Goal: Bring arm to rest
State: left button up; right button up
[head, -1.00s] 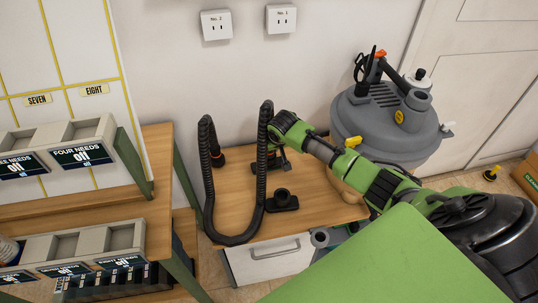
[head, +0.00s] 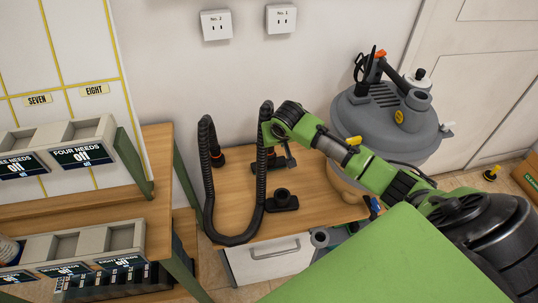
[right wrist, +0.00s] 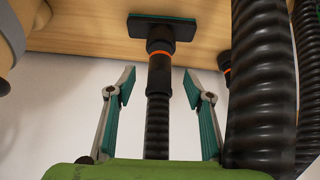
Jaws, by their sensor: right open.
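My right arm comes in from the right in the head view, and its gripper (head: 283,160) hangs over the small wooden table, beside the black corrugated hose (head: 262,150). In the right wrist view the right gripper (right wrist: 160,85) is open. A black hose end with an orange ring (right wrist: 159,60) and a flat nozzle shows between and beyond its fingers, and I see no contact. A thick length of hose (right wrist: 262,90) runs close to the right of the fingers. My left gripper is not in view.
The small wooden table (head: 315,208) carries a black holder (head: 283,200). A grey vacuum drum (head: 375,125) stands right of it. Two wall sockets (head: 216,25) are above. A shelf unit with grey bins (head: 95,245) stands left. A green panel (head: 390,262) covers the lower right.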

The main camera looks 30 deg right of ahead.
jog(key=d+v, duration=0.1)
jog(key=v, duration=0.5)
jog(key=s+a+f+n+g+y, duration=0.1)
jog(key=s+a+f+n, duration=0.1)
jog(key=s+a+f, duration=0.35)
jog(key=s+a+f+n+y, duration=0.1)
jog(key=s+a+f+n, duration=0.1)
jog(key=s+a, duration=0.6)
jog(key=s+a+n+g, duration=0.1)
jog(key=s+a, duration=0.2)
jog(key=s, duration=1.4)
notch_tip(320, 180, down, 27)
jog(key=s+g, duration=0.2)
jog(key=s+d+f, duration=0.3)
jog(key=s+f, duration=1.2)
jog(key=s, duration=0.2)
jog(key=shift+n+g, duration=0.3)
jog(key=shift+g, duration=0.1)
